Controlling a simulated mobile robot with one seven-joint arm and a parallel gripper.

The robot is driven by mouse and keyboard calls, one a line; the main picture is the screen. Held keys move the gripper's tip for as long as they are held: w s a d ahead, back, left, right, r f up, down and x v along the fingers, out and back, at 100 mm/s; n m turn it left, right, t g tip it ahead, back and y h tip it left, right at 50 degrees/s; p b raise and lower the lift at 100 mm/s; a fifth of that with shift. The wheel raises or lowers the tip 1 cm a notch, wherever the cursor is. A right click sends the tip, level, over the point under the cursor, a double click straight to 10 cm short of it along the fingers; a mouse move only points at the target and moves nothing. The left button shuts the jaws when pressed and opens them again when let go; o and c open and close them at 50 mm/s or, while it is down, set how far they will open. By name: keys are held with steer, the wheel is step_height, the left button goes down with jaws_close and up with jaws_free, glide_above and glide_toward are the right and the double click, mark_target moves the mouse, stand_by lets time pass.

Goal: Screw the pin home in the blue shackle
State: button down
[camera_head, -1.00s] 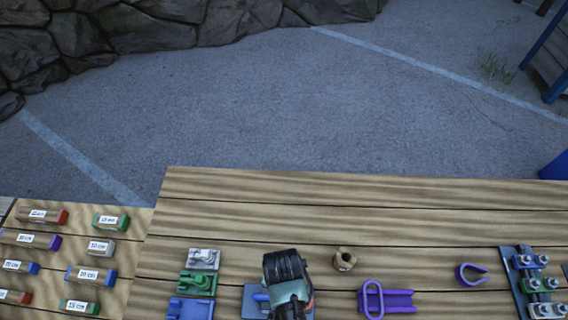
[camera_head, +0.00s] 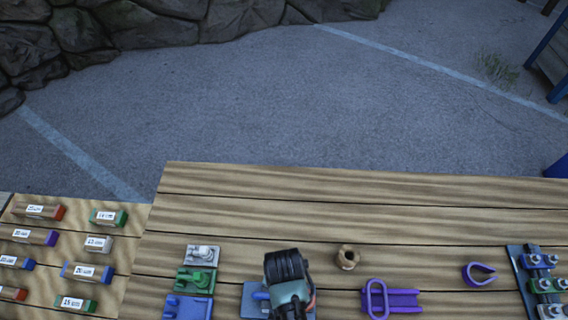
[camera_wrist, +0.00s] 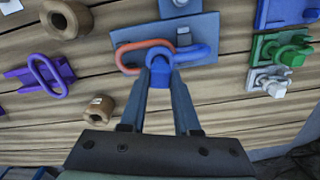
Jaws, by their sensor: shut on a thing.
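The blue shackle (camera_wrist: 200,50) lies on a blue-grey plate (camera_wrist: 128,36) in the wrist view, with a red-orange link (camera_wrist: 128,52) beside it, partly overlapping. My gripper (camera_wrist: 163,72) is shut on the blue pin head (camera_wrist: 163,54) at the near side of the shackle. How far the pin sits in the shackle is hidden by the fingers and head. In the head view my gripper (camera_head: 290,305) covers most of the plate (camera_head: 252,300), and only a bit of the blue shackle (camera_head: 262,295) shows left of it.
Small grey (camera_head: 203,254), green (camera_head: 196,280) and blue (camera_head: 188,307) fixtures stand left. Labelled blocks (camera_head: 88,271) lie far left.

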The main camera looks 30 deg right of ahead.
steer(key=shift+f+b, duration=0.5)
steer(key=shift+f, duration=0.55)
stand_by(0.6)
steer(key=c, duration=1.4)
jaws_free()
jaws_close()
steer(key=shift+m, duration=0.3)
